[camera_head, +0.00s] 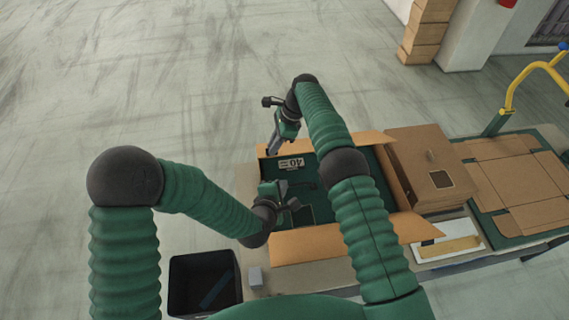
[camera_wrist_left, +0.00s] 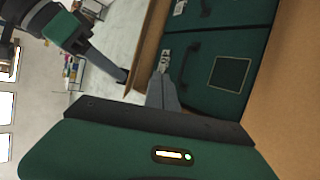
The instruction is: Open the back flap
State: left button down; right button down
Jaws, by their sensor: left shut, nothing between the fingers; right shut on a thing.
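An open cardboard box (camera_head: 398,183) stands on the table, with green shoe boxes (camera_head: 320,172) inside; they also show in the left wrist view (camera_wrist_left: 262,25). The back flap (camera_head: 370,137) is a narrow strip along the far edge. The front flap (camera_head: 330,240) leans outward. My right gripper (camera_head: 272,149) is shut at the left end of the back flap; its fingers meet a brown cardboard edge in the left wrist view (camera_wrist_left: 122,76). My left gripper (camera_head: 292,205) is shut and empty over the box's left part; its fingertips show in the left wrist view (camera_wrist_left: 165,65).
A closed brown carton (camera_head: 418,152) stands right of the box. Flat cardboard (camera_head: 515,180) lies on a green surface further right. A black bin (camera_head: 205,280) stands at the lower left. A small grey block (camera_head: 255,276) is near it. Open floor lies beyond the table.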

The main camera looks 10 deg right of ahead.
jog(key=shift+w+f, duration=0.15)
jog(key=shift+w, duration=0.1)
pick_arm(q)
jog(key=d+f+n+t+y, duration=0.2)
jog(key=d+n+t+y, duration=0.15)
jog(key=n, duration=1.05)
jog(key=w+a+f+n+y, duration=0.1)
jog(key=w+n, duration=0.4)
jog(key=w, duration=0.5)
jog(key=shift+a, duration=0.15)
jog(key=shift+y, duration=0.25)
